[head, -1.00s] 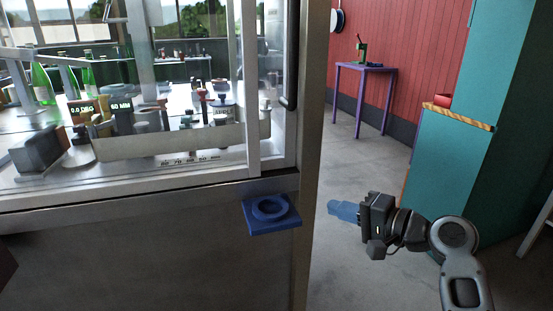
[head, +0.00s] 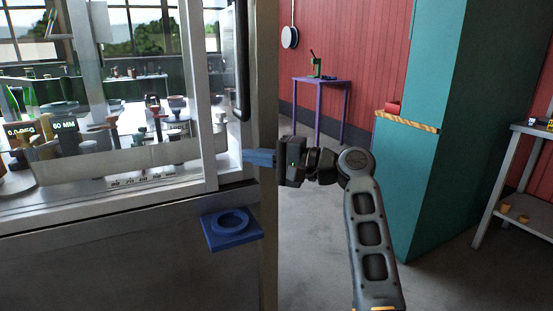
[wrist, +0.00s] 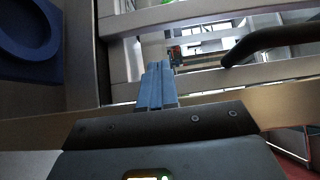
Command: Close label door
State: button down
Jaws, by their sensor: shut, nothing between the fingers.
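The machine's glazed door (head: 222,82) is at the right end of its cabinet in the head view, with a black upright handle (head: 243,62) on its right side. I cannot tell how far the door stands open. My gripper (head: 246,157) has blue fingers closed together with nothing between them. In the head view it lies below the handle, in front of the cabinet's right corner post. In the wrist view the blue fingers (wrist: 157,85) point toward the silver frame bars (wrist: 120,62), and the black handle (wrist: 268,40) shows to their right. Contact with the frame is unclear.
A blue holder with a round ring (head: 232,226) juts from the cabinet front below my gripper. A teal cabinet (head: 440,120) with a wooden ledge stands to the right. A purple table (head: 320,82) is at the back. Open floor (head: 310,210) lies between.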

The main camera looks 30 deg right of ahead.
aim_at(215, 156)
jog(key=a, duration=0.2)
jog(key=w+a, duration=0.1)
jog(key=a, duration=0.1)
jog(key=shift+w+a, duration=0.1)
jog(key=shift+a, duration=0.3)
